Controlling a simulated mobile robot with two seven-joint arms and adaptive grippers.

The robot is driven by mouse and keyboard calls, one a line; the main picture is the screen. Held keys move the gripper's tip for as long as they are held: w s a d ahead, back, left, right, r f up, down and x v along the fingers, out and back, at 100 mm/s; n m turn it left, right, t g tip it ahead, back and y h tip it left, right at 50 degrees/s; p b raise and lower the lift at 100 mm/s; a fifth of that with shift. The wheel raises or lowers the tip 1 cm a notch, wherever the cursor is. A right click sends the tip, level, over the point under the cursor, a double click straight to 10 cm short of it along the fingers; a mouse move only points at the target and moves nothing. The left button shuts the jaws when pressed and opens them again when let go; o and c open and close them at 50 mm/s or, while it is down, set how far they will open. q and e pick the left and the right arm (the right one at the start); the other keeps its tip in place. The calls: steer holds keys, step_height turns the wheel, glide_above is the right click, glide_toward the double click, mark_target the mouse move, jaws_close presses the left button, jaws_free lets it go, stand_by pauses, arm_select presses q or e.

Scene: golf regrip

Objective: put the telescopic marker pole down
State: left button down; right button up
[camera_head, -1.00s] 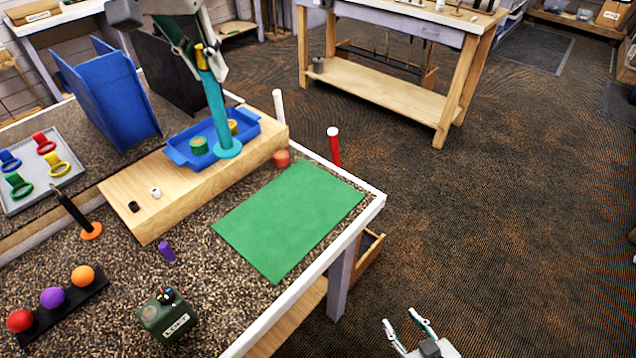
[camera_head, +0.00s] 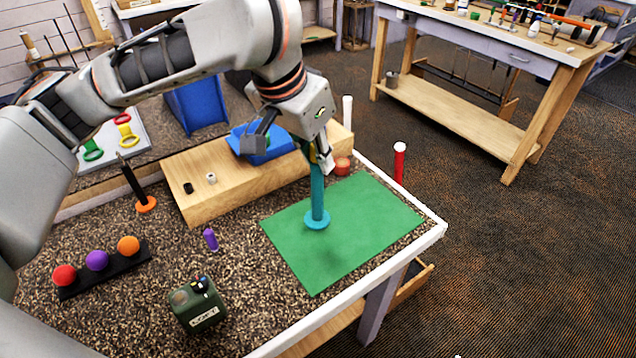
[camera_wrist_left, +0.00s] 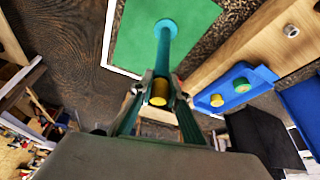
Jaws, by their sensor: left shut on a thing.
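The telescopic marker pole (camera_head: 317,192) is teal with a round teal foot, and it stands about upright over the green mat (camera_head: 350,245). My left gripper (camera_head: 318,158) is shut on its upper part. In the left wrist view the pole (camera_wrist_left: 163,50) runs from between the fingers (camera_wrist_left: 160,92) to its foot over the mat, and its yellow top shows at the fingers. The foot looks at or very near the mat; I cannot tell whether it touches. My right gripper is not in view.
A wooden riser (camera_head: 225,190) with a blue tray (camera_head: 262,152) lies behind the mat. A white post (camera_head: 347,110) and a red post (camera_head: 399,162) stand near the table edge. A green box (camera_head: 197,305) and a ball rack (camera_head: 105,272) are at front left. The mat's right part is clear.

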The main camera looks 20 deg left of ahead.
mark_target(318, 180)
arm_select(q)
steer(key=shift+f+b, duration=0.75)
steer(key=shift+f, duration=2)
steer(key=shift+r, duration=0.1)
steer(key=c, duration=2)
jaws_free()
steer(key=shift+o, duration=0.2)
